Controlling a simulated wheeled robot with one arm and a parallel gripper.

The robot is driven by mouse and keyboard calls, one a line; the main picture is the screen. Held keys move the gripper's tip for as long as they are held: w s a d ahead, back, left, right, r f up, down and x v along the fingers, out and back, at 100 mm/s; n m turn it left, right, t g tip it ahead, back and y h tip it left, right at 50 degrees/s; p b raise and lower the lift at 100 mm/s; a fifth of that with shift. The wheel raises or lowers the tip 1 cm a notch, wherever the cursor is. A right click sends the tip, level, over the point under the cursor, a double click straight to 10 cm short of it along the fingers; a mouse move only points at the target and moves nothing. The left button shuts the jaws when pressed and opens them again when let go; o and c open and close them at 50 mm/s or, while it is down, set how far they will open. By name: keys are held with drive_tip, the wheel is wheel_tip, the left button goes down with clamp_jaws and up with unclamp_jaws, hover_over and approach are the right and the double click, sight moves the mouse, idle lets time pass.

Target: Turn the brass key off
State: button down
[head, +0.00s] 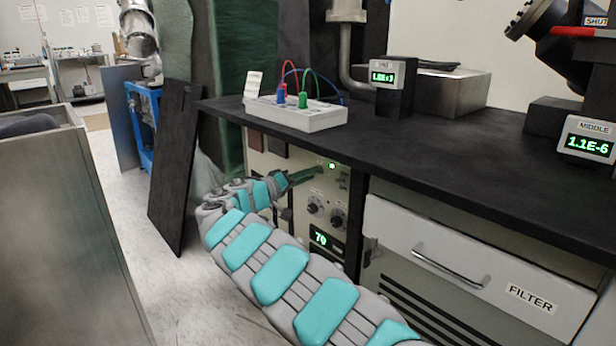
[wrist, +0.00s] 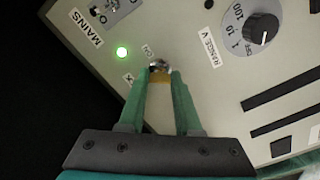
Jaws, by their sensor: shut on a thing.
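The brass key (wrist: 160,77) sits in the grey panel (wrist: 209,78) in the wrist view, between my fingertips. My gripper (wrist: 159,82) is shut on it, with green fingers on both sides. Only a small part of the key shows, and its exact angle is hard to tell. A green lamp (wrist: 122,52) next to the key glows; it also shows in the head view (head: 332,166). In the head view my gripper (head: 318,171) reaches the upper part of the panel under the bench, and the key is hidden there.
A MAINS switch (wrist: 104,12) and a RANGE V knob (wrist: 260,28) flank the key. Below are more knobs (head: 315,207) and a display reading 70 (head: 320,238). The black bench top (head: 400,150) overhangs the panel. The FILTER drawer (head: 480,262) is to the right.

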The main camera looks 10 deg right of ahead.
drive_tip(key=shift+r+n+p, duration=0.1)
drive_tip(key=shift+n+p, duration=1.4)
drive_tip(key=shift+n, duration=2.2)
drive_tip(key=shift+a, duration=0.1)
drive_tip(key=c, duration=0.6)
unclamp_jaws()
drive_tip(key=v, duration=0.7)
drive_tip(key=shift+s+a+b, duration=0.2)
drive_tip(key=shift+a+b, duration=0.05)
drive_tip(key=shift+b, duration=0.1)
drive_tip(key=shift+a, duration=0.1)
